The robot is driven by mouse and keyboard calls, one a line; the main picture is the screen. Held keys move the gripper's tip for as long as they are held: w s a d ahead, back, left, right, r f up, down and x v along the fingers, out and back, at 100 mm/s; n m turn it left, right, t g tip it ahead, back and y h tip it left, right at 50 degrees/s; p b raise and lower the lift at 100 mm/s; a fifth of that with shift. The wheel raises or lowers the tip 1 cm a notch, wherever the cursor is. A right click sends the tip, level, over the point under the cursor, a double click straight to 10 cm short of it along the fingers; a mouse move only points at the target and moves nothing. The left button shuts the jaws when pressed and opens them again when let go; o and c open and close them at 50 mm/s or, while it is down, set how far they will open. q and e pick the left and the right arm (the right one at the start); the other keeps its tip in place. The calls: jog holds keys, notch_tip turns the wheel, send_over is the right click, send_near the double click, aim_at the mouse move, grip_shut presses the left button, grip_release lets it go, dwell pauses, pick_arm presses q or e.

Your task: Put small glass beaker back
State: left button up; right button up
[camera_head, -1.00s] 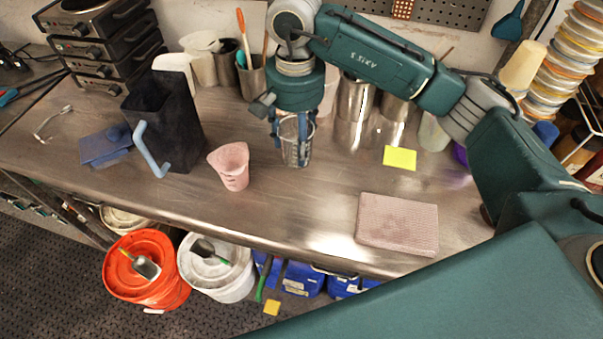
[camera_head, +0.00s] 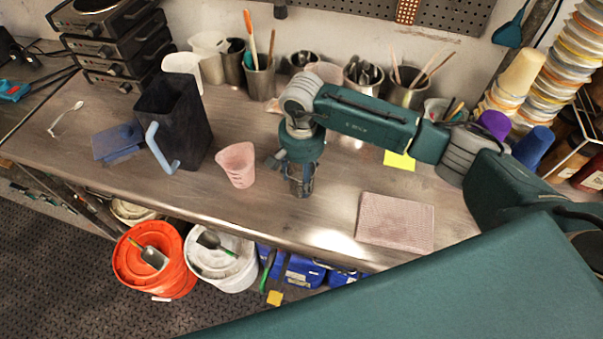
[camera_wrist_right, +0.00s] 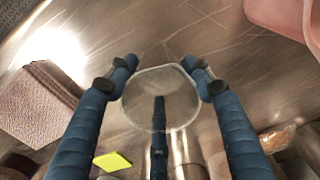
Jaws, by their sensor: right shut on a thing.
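The small glass beaker (camera_head: 303,188) is clear and stands upright at or just above the steel bench, right of the pink cup. My right gripper (camera_head: 301,172) comes down over it from above and is shut on it. In the right wrist view the beaker's round rim (camera_wrist_right: 160,98) lies between the blue fingers of my right gripper (camera_wrist_right: 163,82). I cannot tell whether its base touches the bench. My left gripper is not in view.
A pink cup (camera_head: 236,164) stands close left, beside a black pitcher (camera_head: 178,120). A pink textured mat (camera_head: 396,222) lies right, near the front edge. A yellow note (camera_head: 399,161) and tool-filled metal cups (camera_head: 404,92) are behind. Bare bench lies in front.

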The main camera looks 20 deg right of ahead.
jog(key=shift+f, duration=0.2)
jog(key=o, duration=1.4)
jog(key=shift+r, duration=0.1)
jog(key=shift+r, duration=0.3)
jog(key=shift+r+b, duration=2.5)
jog(key=shift+r, duration=3.35)
